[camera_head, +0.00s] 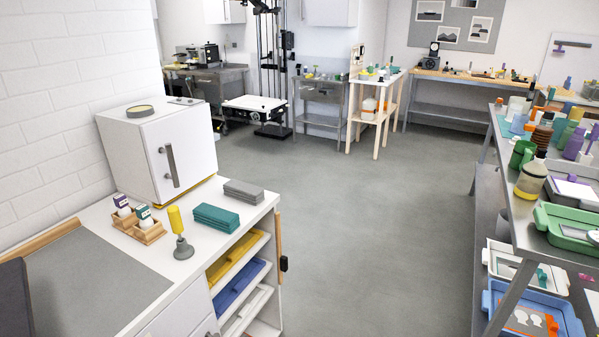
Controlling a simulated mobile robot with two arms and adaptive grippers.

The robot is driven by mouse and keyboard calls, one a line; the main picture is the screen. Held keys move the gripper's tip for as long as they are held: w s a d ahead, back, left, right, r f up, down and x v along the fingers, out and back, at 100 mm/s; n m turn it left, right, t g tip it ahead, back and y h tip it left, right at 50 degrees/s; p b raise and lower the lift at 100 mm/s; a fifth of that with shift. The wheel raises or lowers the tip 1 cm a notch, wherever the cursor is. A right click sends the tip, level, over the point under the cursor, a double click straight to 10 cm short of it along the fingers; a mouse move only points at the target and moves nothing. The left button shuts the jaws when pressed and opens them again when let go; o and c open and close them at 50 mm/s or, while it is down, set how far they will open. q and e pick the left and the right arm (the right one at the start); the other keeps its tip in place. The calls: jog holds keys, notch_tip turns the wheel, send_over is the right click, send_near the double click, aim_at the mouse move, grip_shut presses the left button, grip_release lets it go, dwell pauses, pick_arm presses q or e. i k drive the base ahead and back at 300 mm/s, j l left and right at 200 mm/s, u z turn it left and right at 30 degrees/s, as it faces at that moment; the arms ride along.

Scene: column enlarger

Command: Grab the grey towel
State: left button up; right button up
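The grey towel (243,192) lies folded in a flat stack on the white counter, near its far right corner. A folded teal towel (216,217) lies just in front of it, and a small gap seems to separate the two. Neither of my grippers is in view, and nothing covers the grey towel.
A white cabinet (188,150) stands behind the towels to the left. A yellow-topped tool (178,232) on a grey base stands left of the teal towel. The grey floor (345,215) is open to the right, up to a crowded metal shelf (522,232).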

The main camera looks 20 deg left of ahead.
aim_at(252, 195)
jog(key=i+l+u, duration=0.1)
jog(key=i+u, duration=0.2)
jog(key=i, duration=0.2)
jog(key=i+l+u, duration=0.3)
jog(key=i, duration=0.2)
jog(key=i+l+u, duration=0.3)
jog(key=i, duration=0.2)
jog(key=j, duration=0.1)
